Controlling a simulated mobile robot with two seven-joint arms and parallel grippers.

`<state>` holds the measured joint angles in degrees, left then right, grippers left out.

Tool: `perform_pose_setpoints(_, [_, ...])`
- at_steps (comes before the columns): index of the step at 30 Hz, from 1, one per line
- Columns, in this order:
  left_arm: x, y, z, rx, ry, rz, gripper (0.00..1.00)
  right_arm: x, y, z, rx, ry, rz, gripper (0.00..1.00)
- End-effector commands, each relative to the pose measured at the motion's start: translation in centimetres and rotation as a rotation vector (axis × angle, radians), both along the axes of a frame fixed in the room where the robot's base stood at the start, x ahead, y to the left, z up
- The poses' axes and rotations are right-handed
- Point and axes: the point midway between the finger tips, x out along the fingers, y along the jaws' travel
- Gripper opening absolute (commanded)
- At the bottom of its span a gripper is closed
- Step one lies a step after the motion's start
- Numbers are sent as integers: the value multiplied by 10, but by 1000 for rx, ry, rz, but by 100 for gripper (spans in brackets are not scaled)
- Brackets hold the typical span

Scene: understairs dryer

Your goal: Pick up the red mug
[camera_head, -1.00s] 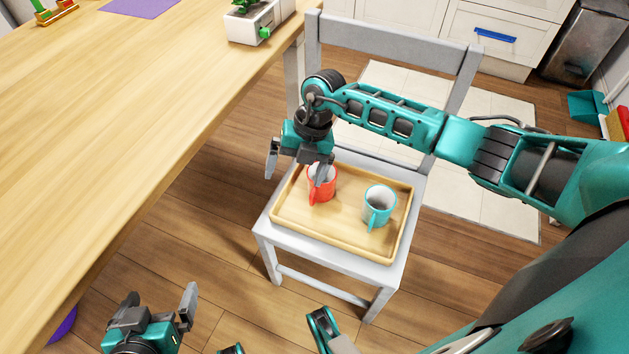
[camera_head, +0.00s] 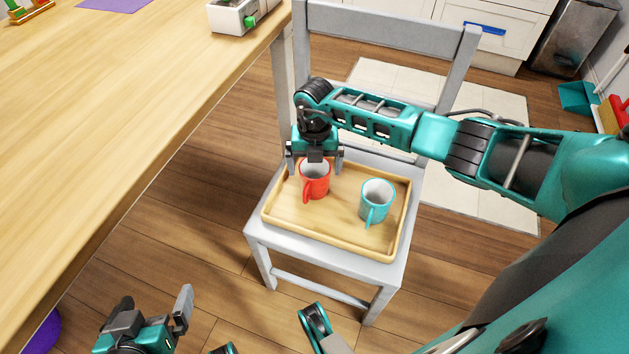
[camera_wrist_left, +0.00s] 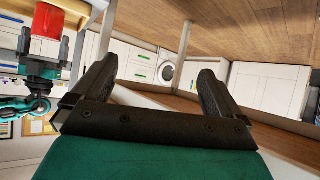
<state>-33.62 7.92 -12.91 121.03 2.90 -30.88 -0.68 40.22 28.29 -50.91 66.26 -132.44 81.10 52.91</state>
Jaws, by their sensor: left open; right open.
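The red mug (camera_head: 316,184) stands upright on the left part of a wooden tray (camera_head: 330,238) on a grey chair. Its handle points toward the front. My right gripper (camera_head: 315,163) is open just above and behind the mug, with one finger to each side of its rim. In the left wrist view, which looks upside down, the red mug (camera_wrist_left: 48,20) appears at my right gripper's fingertips (camera_wrist_left: 45,45); I cannot tell whether they touch it. My left gripper (camera_head: 154,306) is open and empty, low at the front left, away from the tray.
A teal mug (camera_head: 375,203) stands on the tray, right of the red mug. The wooden table (camera_head: 110,120) fills the left side. The chair's backrest (camera_head: 390,35) rises behind the tray. The tray's front part is clear.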

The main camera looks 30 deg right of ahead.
Motion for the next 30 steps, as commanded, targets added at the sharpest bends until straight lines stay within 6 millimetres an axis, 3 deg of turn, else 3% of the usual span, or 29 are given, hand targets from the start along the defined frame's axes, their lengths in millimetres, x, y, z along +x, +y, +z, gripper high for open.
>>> perform_pose_setpoints(1, [0, -1, -8, -1, 2, -3, 100, 0, 0, -14, 2, 1, -1, 100])
perform_pose_setpoints(6, [2, -5, -8, -7, -2, -11, 100, 0, 0, -35, 1, 2, 0, 100])
perform_pose_setpoints(13, [4, -6, -3, -9, -8, -14, 100, 0, 0, -34, 1, 0, 1, 100])
perform_pose_setpoints(30, [5, -3, -4, -5, -11, -9, 100, 0, -1, -34, 0, 0, 0, 45])
